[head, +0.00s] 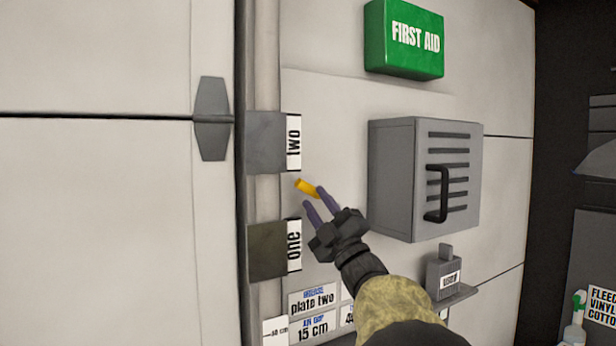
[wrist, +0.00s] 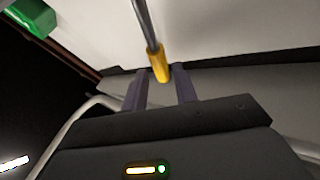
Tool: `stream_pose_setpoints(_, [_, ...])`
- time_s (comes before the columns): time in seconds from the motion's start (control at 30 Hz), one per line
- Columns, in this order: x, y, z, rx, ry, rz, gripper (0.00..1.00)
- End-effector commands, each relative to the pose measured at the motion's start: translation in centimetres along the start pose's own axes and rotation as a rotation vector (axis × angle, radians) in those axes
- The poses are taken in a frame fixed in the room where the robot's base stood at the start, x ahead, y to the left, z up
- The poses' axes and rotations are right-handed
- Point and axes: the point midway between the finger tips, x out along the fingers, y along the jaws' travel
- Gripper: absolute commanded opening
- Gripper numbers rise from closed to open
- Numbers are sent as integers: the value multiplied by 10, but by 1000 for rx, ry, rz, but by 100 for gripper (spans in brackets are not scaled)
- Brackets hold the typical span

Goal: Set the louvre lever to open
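In the wrist view the yellow grip (wrist: 158,65) is on the end of a thin metal rod (wrist: 146,22). My gripper (head: 314,197) is open, its two purple-grey fingers just below and right of the grip. In the wrist view my gripper (wrist: 162,88) has its fingers apart, with the grip's end between or just ahead of their tips. I cannot tell whether they touch. The lever's base is hidden in the head view.
A grey slotted box (head: 391,180) with a black handle is to the right. A green first aid box (head: 403,40) hangs above. Small signs (head: 313,302) are below.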

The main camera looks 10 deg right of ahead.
Motion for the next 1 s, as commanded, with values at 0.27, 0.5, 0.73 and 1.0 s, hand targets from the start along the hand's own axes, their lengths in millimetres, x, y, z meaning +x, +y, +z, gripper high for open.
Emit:
stream_pose_setpoints(0.27, [41,2,-1,1,0,-1,29])
stream_pose_setpoints(0.5, [46,0,0,1,0,0,29])
stream_pose_setpoints(0.73, [45,0,0,1,0,0,13])
stream_pose_setpoints(1.0, [45,0,0,2,0,0,0])
